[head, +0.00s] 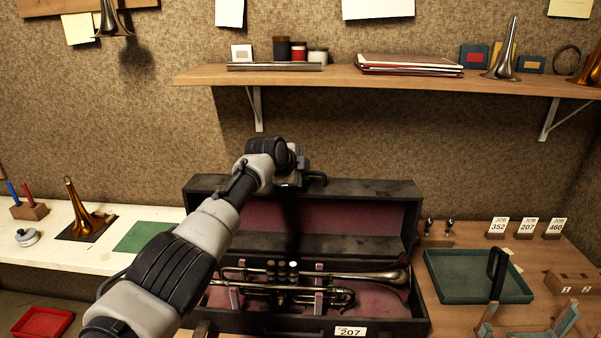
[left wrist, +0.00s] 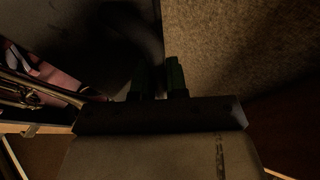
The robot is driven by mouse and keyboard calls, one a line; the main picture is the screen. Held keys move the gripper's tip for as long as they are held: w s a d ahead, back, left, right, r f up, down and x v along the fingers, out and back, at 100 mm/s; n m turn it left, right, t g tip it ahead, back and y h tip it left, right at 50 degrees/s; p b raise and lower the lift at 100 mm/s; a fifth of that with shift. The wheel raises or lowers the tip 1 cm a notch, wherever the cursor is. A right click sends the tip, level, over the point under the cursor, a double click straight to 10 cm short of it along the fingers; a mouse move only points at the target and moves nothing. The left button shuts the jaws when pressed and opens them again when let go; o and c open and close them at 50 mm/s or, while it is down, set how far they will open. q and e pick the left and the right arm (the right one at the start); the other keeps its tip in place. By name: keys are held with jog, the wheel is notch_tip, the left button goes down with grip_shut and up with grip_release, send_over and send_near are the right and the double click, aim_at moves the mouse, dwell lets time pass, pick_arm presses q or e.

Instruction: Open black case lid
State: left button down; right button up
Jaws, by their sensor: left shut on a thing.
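The black case (head: 385,326) sits on the bench with its lid (head: 365,205) raised at the back, showing a dark red lining. A trumpet (head: 370,277) lies in the case, and a tag reading 207 (head: 349,331) is on its front. My left arm reaches over the case. My left gripper (head: 300,181) is at the lid's top edge, shut on a dark curved lid handle (head: 318,179). The left wrist view shows the gripper's fingers (left wrist: 160,80) closed together at this dark handle (left wrist: 138,32). My arm hides part of the lid and the case's left side.
A wooden shelf (head: 400,78) with folders and jars is on the wall above the lid. A green mat (head: 147,236) lies left.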

pick_arm(q)
jog(key=shift+f, duration=0.1)
jog(key=c, duration=1.2)
grip_release()
jog(key=shift+d, duration=0.1)
jog(key=shift+o, duration=0.2)
jog(key=shift+b+v, duration=0.45)
jog(key=shift+v, duration=0.3)
jog(key=b+v, duration=0.3)
jog(key=v, duration=0.6)
